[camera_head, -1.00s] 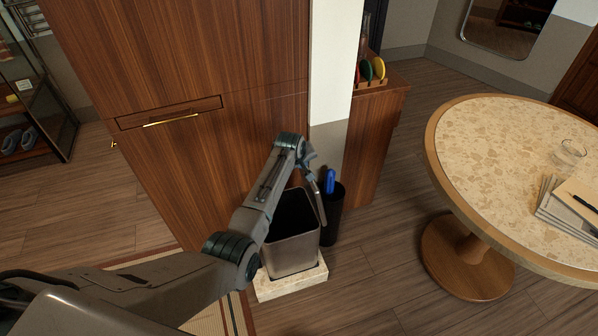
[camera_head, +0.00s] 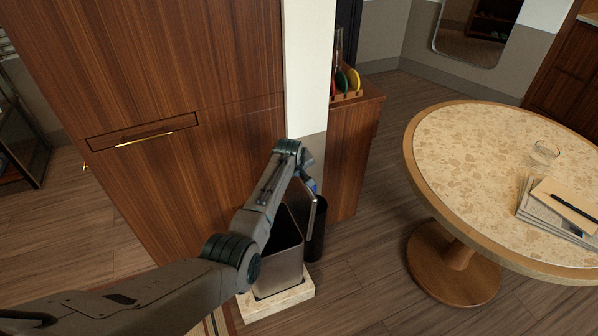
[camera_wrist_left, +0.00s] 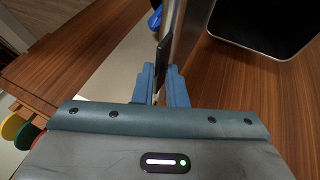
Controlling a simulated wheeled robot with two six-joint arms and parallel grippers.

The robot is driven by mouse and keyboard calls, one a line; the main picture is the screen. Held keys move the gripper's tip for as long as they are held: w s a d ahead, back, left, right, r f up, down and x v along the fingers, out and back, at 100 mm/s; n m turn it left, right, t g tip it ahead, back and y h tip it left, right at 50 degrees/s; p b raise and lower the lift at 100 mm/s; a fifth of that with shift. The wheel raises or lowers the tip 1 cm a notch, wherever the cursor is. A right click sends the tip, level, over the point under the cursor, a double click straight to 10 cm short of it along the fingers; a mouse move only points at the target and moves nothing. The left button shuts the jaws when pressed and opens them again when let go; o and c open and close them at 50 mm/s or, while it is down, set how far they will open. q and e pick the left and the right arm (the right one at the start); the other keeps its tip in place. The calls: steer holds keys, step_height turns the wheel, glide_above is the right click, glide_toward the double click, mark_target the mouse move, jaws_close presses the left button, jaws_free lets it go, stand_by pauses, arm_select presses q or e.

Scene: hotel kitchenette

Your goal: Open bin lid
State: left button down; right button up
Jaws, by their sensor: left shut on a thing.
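The metal bin (camera_head: 279,268) stands on a pale stone base (camera_head: 262,307) against the wooden cabinet, its dark mouth open upward. Its lid (camera_head: 309,222) stands raised, nearly upright, at the right side of the mouth. My left gripper (camera_head: 305,182) is at the lid's upper edge, partly hidden by its own wrist. In the left wrist view, the blue-grey fingers (camera_wrist_left: 161,86) are shut on the thin edge of the lid (camera_wrist_left: 187,38), seen edge-on. The dark bin mouth (camera_wrist_left: 265,22) shows at upper right there. My right gripper is not in view.
The tall wooden cabinet (camera_head: 170,90) and white pillar (camera_head: 306,70) border the bin. A round table (camera_head: 470,150) stands to the right, with free floor between.

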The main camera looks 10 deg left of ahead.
arm_select(q)
steer(key=c, duration=1.6)
jaws_free()
steer(key=v, duration=1)
steer(key=shift+s+r, duration=0.2)
steer(key=shift+r, duration=0.2)
steer(key=shift+d, duration=0.1)
